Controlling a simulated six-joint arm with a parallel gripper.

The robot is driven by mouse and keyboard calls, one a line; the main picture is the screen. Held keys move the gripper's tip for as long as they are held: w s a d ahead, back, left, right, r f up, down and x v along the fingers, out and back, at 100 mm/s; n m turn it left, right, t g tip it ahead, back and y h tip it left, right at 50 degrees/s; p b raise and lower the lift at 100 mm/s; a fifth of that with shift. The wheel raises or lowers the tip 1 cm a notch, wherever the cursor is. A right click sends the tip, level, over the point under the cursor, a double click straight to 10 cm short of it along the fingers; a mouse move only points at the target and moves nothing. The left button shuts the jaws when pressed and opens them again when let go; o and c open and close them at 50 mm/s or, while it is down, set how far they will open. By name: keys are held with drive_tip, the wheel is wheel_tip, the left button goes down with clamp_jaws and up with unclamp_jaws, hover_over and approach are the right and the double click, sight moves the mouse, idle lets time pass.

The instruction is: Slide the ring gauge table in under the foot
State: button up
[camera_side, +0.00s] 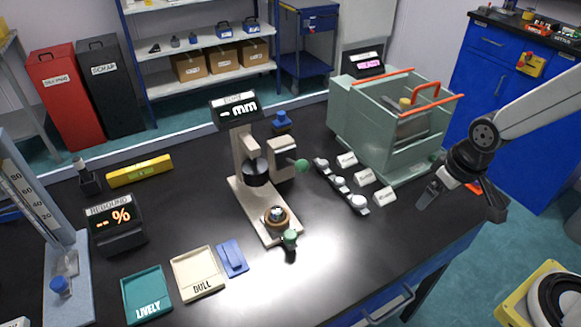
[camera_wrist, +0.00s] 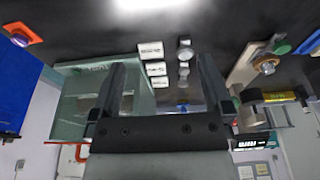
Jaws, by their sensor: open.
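The thickness gauge (camera_side: 243,165) stands mid-bench with a beige base and column and a "mm" display. Its round ring gauge table (camera_side: 276,217) sits at the front end of the base, with a small pale piece at its centre and a green knob (camera_side: 290,237) in front. The dark foot (camera_side: 257,171) is further back by the column, so the table is out in front of it. In the wrist view, the table (camera_wrist: 266,66) shows at upper right, with the green knob (camera_wrist: 282,47) beside it. My gripper (camera_side: 457,200) is open and empty, well right of the gauge; its fingers also show in the wrist view (camera_wrist: 162,62).
A green machine (camera_side: 350,110) with orange handles stands behind and left of my gripper. Several silver weights with white labels (camera_side: 362,178) lie between it and the gauge. Teal (camera_side: 147,296) and cream (camera_side: 198,273) trays lie front left. The bench's front right is clear.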

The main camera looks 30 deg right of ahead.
drive_tip(key=shift+c, duration=0.2)
drive_tip(key=shift+c, duration=1.1)
drive_tip(key=m+g, duration=0.3)
drive_tip(key=m, duration=0.6)
hover_over(290, 234)
wheel_tip(290, 234, down, 4)
drive_tip(key=shift+r, duration=0.25)
drive_tip(key=shift+f, duration=0.15)
drive_tip(key=shift+f, duration=3.75)
clamp_jaws()
